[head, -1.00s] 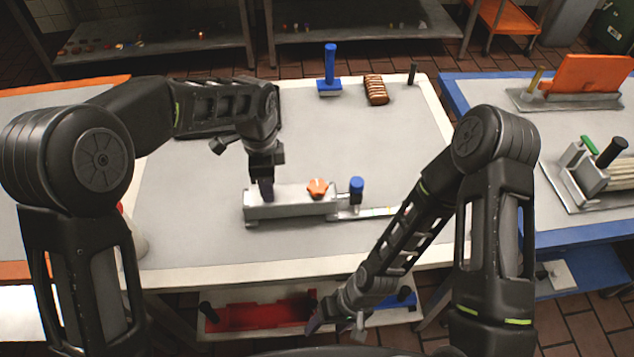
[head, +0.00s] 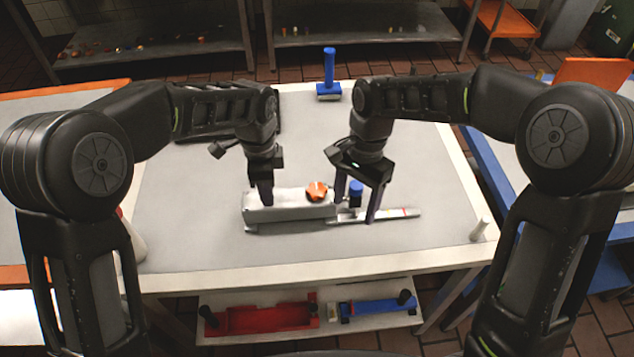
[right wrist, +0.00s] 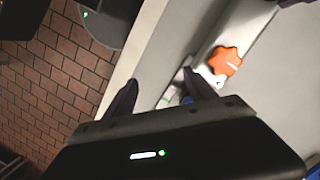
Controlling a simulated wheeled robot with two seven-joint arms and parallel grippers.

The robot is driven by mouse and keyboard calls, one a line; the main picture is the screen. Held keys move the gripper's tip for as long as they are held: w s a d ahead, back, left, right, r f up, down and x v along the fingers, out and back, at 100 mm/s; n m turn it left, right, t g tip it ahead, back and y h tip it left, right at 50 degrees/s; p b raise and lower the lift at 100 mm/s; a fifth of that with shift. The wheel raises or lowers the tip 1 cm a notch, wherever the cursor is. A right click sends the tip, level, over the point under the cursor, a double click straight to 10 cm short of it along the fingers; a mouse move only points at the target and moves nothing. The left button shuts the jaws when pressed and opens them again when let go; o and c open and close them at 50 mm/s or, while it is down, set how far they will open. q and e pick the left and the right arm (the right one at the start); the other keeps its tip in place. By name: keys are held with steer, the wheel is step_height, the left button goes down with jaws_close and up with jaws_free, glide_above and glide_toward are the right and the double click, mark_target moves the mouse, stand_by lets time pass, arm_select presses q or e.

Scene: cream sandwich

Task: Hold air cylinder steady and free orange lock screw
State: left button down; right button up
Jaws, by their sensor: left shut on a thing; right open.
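The air cylinder (head: 290,207) is a grey rectangular block lying on the table, with a flat rod reaching out to its right. The orange lock screw (head: 316,191) is a lobed knob with a white mark on top of the cylinder's right end; it also shows in the right wrist view (right wrist: 224,60). My left gripper (head: 264,195) is shut on the cylinder's left part. My right gripper (head: 356,205) is open, over the rod just right of the screw, around or near the blue knob (head: 356,188). Whether its fingers touch anything cannot be told.
A blue-handled tool (head: 329,78) stands at the table's back. A white peg (head: 479,229) stands at the right edge. Red (head: 262,318) and blue (head: 378,308) fixtures lie on the shelf below.

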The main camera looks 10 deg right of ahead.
mark_target(317, 190)
steer(key=w+a+r+n+t, duration=0.1)
steer(key=w+a+r+n, duration=0.2)
steer(key=r, duration=0.2)
steer(key=w+a+r+n+t+h, duration=0.1)
steer(key=w+a+r+n, duration=0.2)
steer(key=a+r, duration=0.1)
steer(key=shift+w+r+n, duration=0.3)
steer(key=shift+r, duration=0.6)
steer(key=shift+a, duration=0.1)
step_height(317, 190, down, 12)
steer(key=shift+f, duration=0.1)
steer(key=c, duration=1.4)
